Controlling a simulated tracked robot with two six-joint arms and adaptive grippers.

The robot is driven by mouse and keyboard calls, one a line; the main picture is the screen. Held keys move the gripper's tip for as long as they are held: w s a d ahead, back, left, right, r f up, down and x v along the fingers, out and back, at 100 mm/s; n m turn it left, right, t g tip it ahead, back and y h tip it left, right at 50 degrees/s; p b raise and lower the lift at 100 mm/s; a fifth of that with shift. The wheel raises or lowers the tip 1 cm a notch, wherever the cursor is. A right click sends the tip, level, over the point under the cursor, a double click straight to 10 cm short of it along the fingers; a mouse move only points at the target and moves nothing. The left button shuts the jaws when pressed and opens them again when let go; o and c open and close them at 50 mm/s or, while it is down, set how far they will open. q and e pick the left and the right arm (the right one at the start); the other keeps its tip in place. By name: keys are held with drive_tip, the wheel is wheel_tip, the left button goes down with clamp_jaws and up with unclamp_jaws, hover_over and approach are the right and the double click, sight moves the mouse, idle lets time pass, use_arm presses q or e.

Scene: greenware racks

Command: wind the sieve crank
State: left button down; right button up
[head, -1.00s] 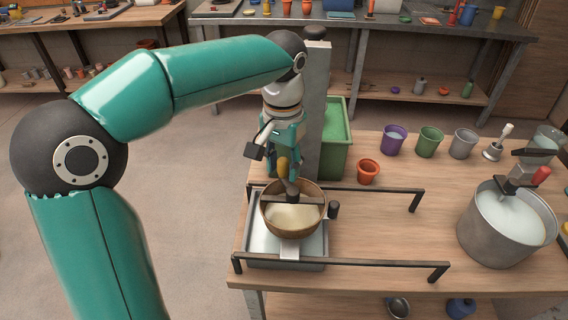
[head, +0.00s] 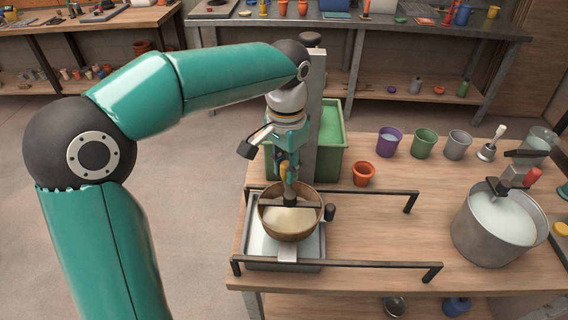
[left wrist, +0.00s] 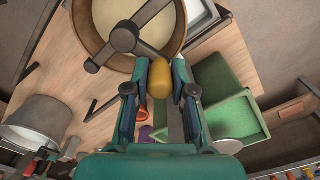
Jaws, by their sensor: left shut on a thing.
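The sieve is a round brown bowl (head: 268,225) with pale material inside, set over a shallow grey tray (head: 256,245) on the wooden bench. A dark crossbar with a central hub (head: 290,203) spans it. The crank arm runs from the hub to an upright yellow handle (head: 283,170) at the bowl's far side. The bowl (left wrist: 85,40), crossbar and yellow handle (left wrist: 160,79) also show in the left wrist view. My left gripper (head: 286,163) is above the far rim, shut on the yellow handle, its fingers (left wrist: 161,75) on either side. My right gripper is not seen.
Two black rails (head: 340,263) flank the sieve. A grey post (head: 313,120) and green bin (head: 333,155) stand behind it. An orange pot (head: 364,174), several cups and a large metal pot (head: 470,235) are to the right. The bench between sieve and metal pot is clear.

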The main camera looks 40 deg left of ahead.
use_arm(q)
drive_tip(key=m, duration=0.2)
drive_tip(key=w+d+m+p, duration=0.1)
drive_tip(key=m+p, duration=0.1)
drive_tip(key=m, duration=0.1)
drive_tip(key=shift+w+d+r+m, duration=0.15)
drive_tip(key=shift+d+m, duration=0.15)
drive_tip(key=shift+d, duration=0.1)
drive_tip(key=m, duration=0.1)
drive_tip(key=d+m+p, duration=0.1)
drive_tip(key=m, duration=0.1)
drive_tip(key=d+m+p, duration=0.1)
drive_tip(key=m, duration=0.1)
drive_tip(key=shift+w, duration=0.1)
drive_tip(key=m, duration=0.2)
drive_tip(key=d+m+p, duration=0.1)
drive_tip(key=m, duration=0.1)
drive_tip(key=d+m, duration=0.1)
drive_tip(key=shift+s+m, duration=0.4)
drive_tip(key=shift+s+d+m+p, duration=0.3)
drive_tip(key=shift+m, duration=0.7)
drive_tip(key=shift+s+d+m+p, duration=0.25)
drive_tip(key=shift+s+m, duration=0.05)
drive_tip(key=shift+m, duration=0.7)
drive_tip(key=shift+s, duration=0.1)
drive_tip(key=c, duration=1)
unclamp_jaws()
drive_tip(key=shift+o, duration=0.2)
wheel_tip(320, 180, up, 12)
drive_tip(key=shift+f, duration=0.2)
